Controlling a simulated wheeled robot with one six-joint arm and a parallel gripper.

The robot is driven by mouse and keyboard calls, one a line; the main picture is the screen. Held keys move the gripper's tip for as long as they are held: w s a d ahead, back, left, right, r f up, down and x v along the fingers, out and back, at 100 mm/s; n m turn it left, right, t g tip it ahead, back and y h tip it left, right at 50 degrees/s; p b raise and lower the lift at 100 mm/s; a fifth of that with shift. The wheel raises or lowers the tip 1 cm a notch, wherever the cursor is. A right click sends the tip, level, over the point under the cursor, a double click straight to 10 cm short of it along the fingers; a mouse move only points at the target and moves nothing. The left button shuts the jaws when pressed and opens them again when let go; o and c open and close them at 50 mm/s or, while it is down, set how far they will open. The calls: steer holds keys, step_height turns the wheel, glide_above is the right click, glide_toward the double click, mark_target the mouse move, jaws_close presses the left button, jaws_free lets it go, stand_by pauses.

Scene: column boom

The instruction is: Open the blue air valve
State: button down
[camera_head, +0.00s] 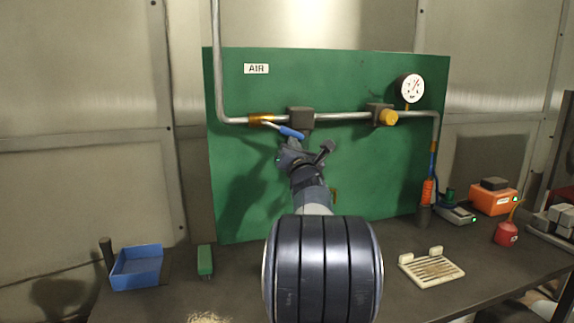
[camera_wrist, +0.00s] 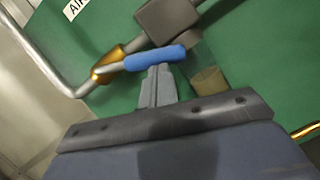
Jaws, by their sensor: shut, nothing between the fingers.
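The blue air valve handle (camera_head: 291,133) sits on the pipe below the AIR label, at a grey valve block (camera_head: 301,117). The lever slants down to the right from the brass fitting side, close to the line of the pipe. In the wrist view the blue handle (camera_wrist: 155,58) lies just beyond the fingertips. My gripper (camera_head: 290,146) is shut and empty, just below the handle. In the wrist view its closed fingers (camera_wrist: 158,72) reach up to the handle's lower edge. I cannot tell whether they touch it.
The green panel (camera_head: 240,190) carries the pipe, a yellow knob (camera_head: 388,118) and a pressure gauge (camera_head: 411,88). On the bench are a blue bin (camera_head: 137,268), a soldering stand (camera_head: 425,205), an orange box (camera_head: 493,200) and a pale slotted tray (camera_head: 432,268).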

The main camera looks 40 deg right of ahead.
steer(key=n, duration=0.1)
steer(key=r+n+b, duration=0.1)
steer(key=shift+s+d+r+n+t+y, duration=0.15)
steer(key=shift+s+d+n+t+y, duration=0.05)
steer(key=shift+d+n+t+y, duration=0.2)
steer(key=shift+s+d+r, duration=0.1)
steer(key=shift+d+r, duration=0.05)
steer(key=shift+r, duration=0.45)
steer(key=shift+s+f+b, duration=0.1)
steer(key=shift+f+b, duration=0.75)
steer(key=shift+b, duration=0.3)
steer(key=f+b+v, duration=0.1)
steer(key=b+v, duration=0.4)
steer(key=v, duration=0.7)
